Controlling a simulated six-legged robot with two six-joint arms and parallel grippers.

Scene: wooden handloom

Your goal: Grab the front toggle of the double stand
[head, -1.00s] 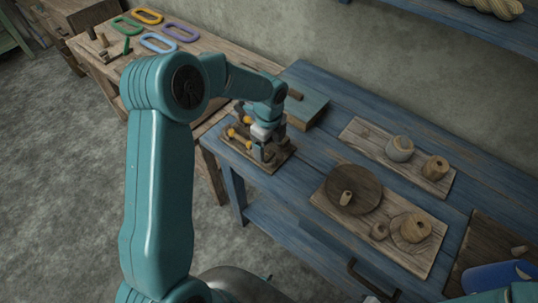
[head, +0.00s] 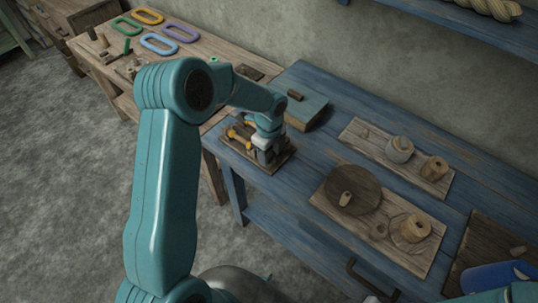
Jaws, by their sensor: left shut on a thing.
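The double stand (head: 284,160) is a small brown wooden base at the left end of the blue table. Yellow-orange toggles (head: 240,133) show on it, to the left of my gripper. My left gripper (head: 266,156) comes down over the front right part of the stand, its fingers close together. It is shut on the front toggle, which is mostly hidden by the fingers.
A blue-green box (head: 306,112) lies just behind the stand. To the right are a board (head: 418,262) with a dark disc (head: 352,189) and spools, and another board (head: 366,140) with a jar. Coloured rings (head: 158,43) lie on the wooden bench at the back left.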

